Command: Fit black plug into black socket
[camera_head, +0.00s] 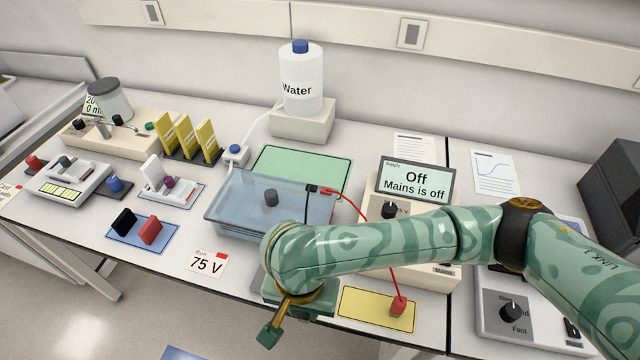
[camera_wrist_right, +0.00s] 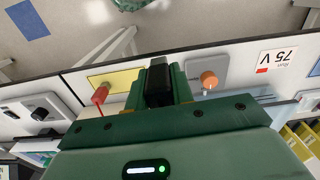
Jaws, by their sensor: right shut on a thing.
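My right gripper (camera_wrist_right: 159,80) is shut on the black plug (camera_wrist_right: 159,88), which shows between the two green fingers in the wrist view. In the head view my right gripper (camera_head: 298,298) is at the table's front edge, and the plug is hidden there by my arm. A black lead (camera_head: 306,208) runs from a black connector (camera_head: 312,189) at the blue tank down behind my arm. The power supply (camera_head: 440,277) reads "Off, Mains is off". My forearm covers much of its front, and I cannot make out the black socket. My left gripper is not in view.
A red plug (camera_head: 399,307) with a red lead lies on a yellow mat (camera_head: 352,304), right of my gripper. The blue tank (camera_head: 232,212) stands behind my wrist. A grey pad with an orange knob (camera_wrist_right: 209,78) is beside the fingers. A speed-dial device (camera_head: 492,326) is at right.

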